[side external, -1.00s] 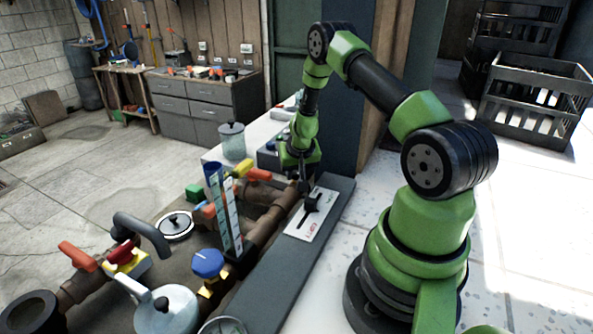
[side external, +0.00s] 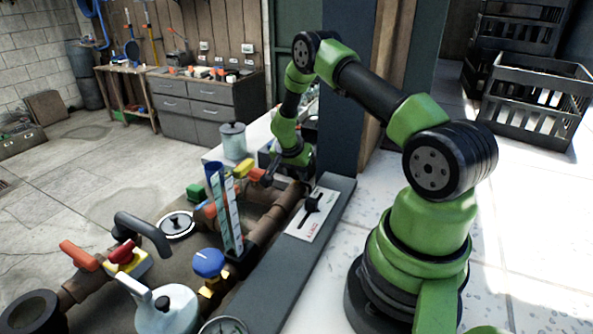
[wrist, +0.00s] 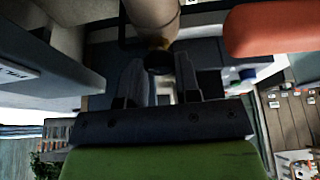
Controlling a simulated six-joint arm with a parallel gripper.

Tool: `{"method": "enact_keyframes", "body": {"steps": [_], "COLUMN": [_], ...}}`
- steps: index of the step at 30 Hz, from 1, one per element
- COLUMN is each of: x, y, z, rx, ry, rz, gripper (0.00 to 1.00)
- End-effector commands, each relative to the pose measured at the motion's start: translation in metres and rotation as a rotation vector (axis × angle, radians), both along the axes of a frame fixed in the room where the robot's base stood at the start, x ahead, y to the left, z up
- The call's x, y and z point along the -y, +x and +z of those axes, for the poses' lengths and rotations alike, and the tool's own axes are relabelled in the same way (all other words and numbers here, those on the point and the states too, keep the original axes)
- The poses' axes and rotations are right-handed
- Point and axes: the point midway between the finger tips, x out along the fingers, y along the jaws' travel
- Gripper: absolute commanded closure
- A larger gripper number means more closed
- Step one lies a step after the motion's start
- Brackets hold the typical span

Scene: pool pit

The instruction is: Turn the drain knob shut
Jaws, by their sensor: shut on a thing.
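My gripper (wrist: 160,85) is at the far end of the brown pipe, left of the dark ledge in the side view. In the wrist view its two dark fingers are on either side of a dark round part, which I take for the drain knob (wrist: 158,62), below the tan end of the pipe (wrist: 152,15). The fingers are shut on it. In the side view my gripper and arm largely hide this knob, so its turned angle cannot be read.
An orange handle (wrist: 270,30) is close on the right in the wrist view. A black lever (side external: 313,201) on a white label plate (side external: 300,226) is on the dark ledge. A blue valve knob (side external: 208,262), a grey kettle-like pot (side external: 168,312) and a lidded jar (side external: 233,142) stand nearby.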

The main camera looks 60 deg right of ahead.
Motion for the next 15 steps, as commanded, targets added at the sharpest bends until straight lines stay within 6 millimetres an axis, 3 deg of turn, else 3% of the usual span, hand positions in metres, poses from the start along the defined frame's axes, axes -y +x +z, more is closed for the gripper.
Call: {"method": "enact_keyframes", "body": {"steps": [15], "x": [0.0010], "y": [0.0030], "z": [-0.0005], "rx": [0.003], "ry": [0.000], "rz": [-0.420], "gripper": [0.93]}}
